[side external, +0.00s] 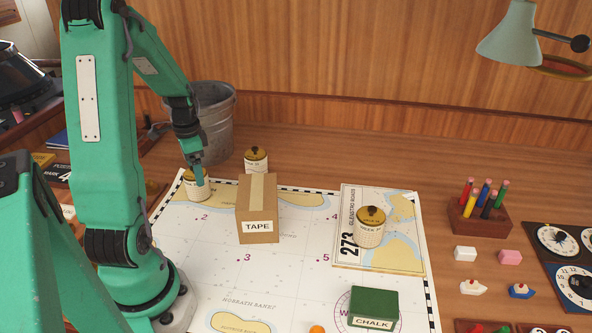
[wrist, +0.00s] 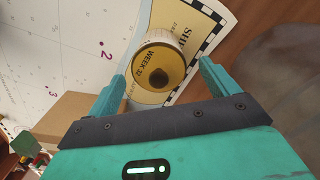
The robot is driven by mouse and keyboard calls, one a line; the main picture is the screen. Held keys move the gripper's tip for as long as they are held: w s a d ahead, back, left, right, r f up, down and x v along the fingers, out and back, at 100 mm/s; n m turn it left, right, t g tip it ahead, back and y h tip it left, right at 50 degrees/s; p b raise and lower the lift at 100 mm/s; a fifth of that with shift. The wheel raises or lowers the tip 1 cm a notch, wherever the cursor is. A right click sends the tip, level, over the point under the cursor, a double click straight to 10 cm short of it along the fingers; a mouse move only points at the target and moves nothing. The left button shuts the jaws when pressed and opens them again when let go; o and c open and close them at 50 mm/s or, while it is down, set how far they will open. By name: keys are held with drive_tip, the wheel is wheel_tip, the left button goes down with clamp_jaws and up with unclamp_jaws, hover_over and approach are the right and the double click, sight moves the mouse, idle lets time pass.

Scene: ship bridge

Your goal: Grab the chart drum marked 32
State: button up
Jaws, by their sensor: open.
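The chart drum marked WEEK 32 (wrist: 158,64) has a brass lid with a dark knob and a cream side. It stands upright at the far left corner of the chart, where it also shows in the side external view (side external: 198,190). My gripper (wrist: 162,76) is open, with one fingertip on either side of the drum's near part in the wrist view. In the side external view my gripper (side external: 197,174) is down at the drum's top and hides part of it. I cannot tell whether the fingers touch it.
A TAPE box (side external: 257,207) stands to the right of the drum. A second drum (side external: 256,161) is behind that box, and a third drum (side external: 370,230) stands on a folded chart. A grey metal bucket (side external: 214,115) stands close behind my gripper. The chart's middle (side external: 270,270) is clear.

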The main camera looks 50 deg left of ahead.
drive_tip(key=shift+f, duration=2.6)
drive_tip(key=shift+w, duration=0.1)
drive_tip(key=c, duration=1.2)
drive_tip(key=shift+r, duration=0.15)
drive_tip(key=shift+r, duration=4.95)
